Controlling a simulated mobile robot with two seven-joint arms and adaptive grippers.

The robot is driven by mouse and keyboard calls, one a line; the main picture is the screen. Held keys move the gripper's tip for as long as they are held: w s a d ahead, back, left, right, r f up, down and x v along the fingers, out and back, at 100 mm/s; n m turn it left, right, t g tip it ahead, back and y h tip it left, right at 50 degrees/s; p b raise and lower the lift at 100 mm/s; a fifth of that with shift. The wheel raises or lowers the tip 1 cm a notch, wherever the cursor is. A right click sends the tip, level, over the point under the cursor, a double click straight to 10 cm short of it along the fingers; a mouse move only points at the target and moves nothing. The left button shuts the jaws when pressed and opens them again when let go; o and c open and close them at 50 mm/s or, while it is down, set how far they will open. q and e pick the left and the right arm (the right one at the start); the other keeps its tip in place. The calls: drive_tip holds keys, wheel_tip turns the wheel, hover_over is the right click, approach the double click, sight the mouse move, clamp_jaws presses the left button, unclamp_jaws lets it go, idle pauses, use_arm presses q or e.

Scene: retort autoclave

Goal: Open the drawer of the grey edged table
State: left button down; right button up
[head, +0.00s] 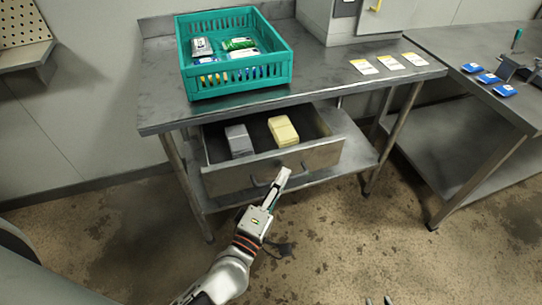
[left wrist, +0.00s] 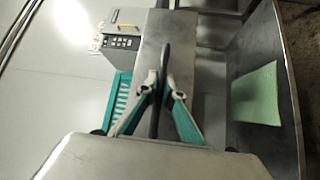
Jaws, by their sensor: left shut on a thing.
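The grey edged table (head: 320,82) stands in the middle of the head view. Its drawer (head: 225,180) is pulled out, showing a grey box (head: 239,141) and a pale yellow box (head: 283,131) inside. My left gripper (head: 282,176) is at the drawer's front, shut on the dark drawer handle (head: 256,183). In the left wrist view the handle (left wrist: 164,65) passes between the two fingertips (left wrist: 160,92). My right gripper (head: 378,300) shows only its two tips at the bottom edge of the head view, apart, with nothing seen between them.
A teal basket (head: 238,83) with several packs stands on the tabletop. White-and-yellow cards (head: 389,62) lie to its right. A second table (head: 470,65) with blue packs (head: 488,78) stands at the right. A light green sheet (left wrist: 257,95) shows in the left wrist view. Floor before the drawer is clear.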

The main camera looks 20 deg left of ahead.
use_arm(q)
drive_tip(key=s+d+p, duration=0.1)
drive_tip(key=s+d, duration=0.6)
drive_tip(key=s, duration=0.4)
drive_tip(key=shift+d, duration=0.25)
drive_tip(key=c, duration=2.4)
unclamp_jaws()
drive_tip(key=shift+c, duration=0.2)
